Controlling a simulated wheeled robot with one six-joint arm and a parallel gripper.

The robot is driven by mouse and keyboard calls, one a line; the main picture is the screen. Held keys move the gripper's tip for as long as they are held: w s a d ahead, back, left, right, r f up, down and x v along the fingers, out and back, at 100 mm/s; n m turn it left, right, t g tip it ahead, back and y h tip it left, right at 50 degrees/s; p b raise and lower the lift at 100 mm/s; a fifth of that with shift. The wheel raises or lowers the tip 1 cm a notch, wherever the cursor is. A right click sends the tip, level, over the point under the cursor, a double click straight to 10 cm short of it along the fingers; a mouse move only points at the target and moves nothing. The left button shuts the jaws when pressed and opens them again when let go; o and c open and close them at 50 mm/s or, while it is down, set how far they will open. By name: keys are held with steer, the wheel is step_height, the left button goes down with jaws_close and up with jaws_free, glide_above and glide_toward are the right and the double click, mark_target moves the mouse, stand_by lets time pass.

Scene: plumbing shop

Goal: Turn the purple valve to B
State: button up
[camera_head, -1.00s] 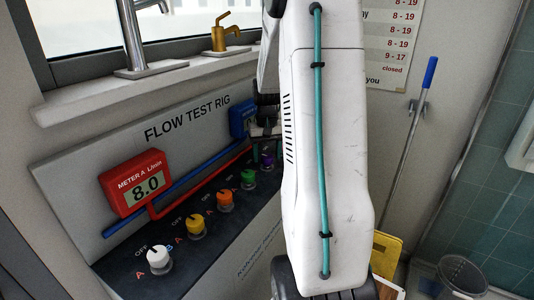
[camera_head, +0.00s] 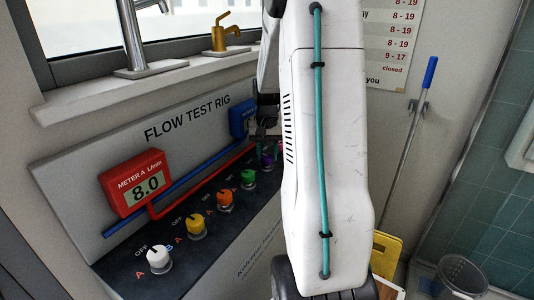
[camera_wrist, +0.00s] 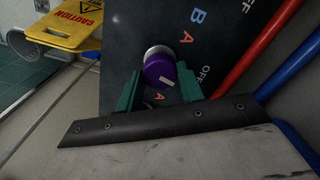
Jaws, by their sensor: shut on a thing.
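The purple valve (camera_wrist: 160,70) is a round knob with a silver collar on the dark panel. Its white mark sits on the lower right of its face in the wrist view. The green fingers of my gripper (camera_wrist: 159,88) are on either side of the knob, shut on it. An "OFF" (camera_wrist: 205,75) and an "A" (camera_wrist: 188,38) show to the right and upper right. A "B" (camera_wrist: 200,15) stands higher; I cannot tell if it belongs to this knob. In the head view the purple valve (camera_head: 267,160) shows partly beside my arm.
White (camera_head: 158,258), yellow (camera_head: 195,227), orange (camera_head: 225,201) and green (camera_head: 248,179) knobs line the panel. The red meter (camera_head: 135,184) reads 8.0. A blue box (camera_head: 241,122) is partly hidden. Red (camera_wrist: 270,45) and blue pipes run close to my gripper.

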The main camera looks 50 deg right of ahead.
mark_target(267, 156)
steer(key=m, duration=0.4)
steer(key=shift+m, duration=0.3)
steer(key=m, duration=0.4)
steer(key=shift+m, duration=0.3)
steer(key=o, duration=1)
step_height(267, 156, up, 8)
steer(key=shift+f, duration=0.1)
stand_by(0.5)
